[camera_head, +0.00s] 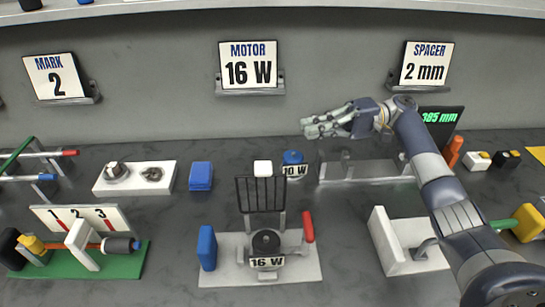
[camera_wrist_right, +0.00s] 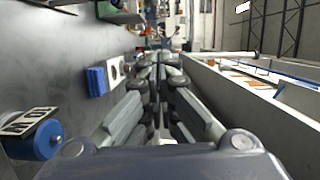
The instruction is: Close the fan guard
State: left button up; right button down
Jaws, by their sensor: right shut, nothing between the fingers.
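The fan guard (camera_head: 261,196) is a dark barred grille. It stands upright, raised behind the black motor (camera_head: 265,243) labelled 16 W, with a white block (camera_head: 263,168) at its top edge. The motor sits on a pale base plate (camera_head: 220,272) with a red-handled lever (camera_head: 308,227) at its right. My right gripper (camera_head: 306,127) is shut and empty, above and to the right of the guard, apart from it, near the back wall. Its closed fingers also show in the right wrist view (camera_wrist_right: 160,65). My left gripper is not in view.
A blue 10 W motor (camera_head: 292,160) stands behind the guard, below my right gripper; it also shows in the wrist view (camera_wrist_right: 42,140). Blue blocks (camera_head: 201,176) (camera_head: 207,247) stand left of the guard. A white bracket (camera_head: 385,240) is at the right. Signs hang on the wall.

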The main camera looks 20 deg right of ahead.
jog(key=s+a+p, duration=0.3)
jog(key=a+p, duration=0.2)
jog(key=a, duration=0.6)
jog(key=shift+s+f, duration=0.15)
jog(key=shift+s, duration=0.1)
jog(key=shift+a, duration=0.15)
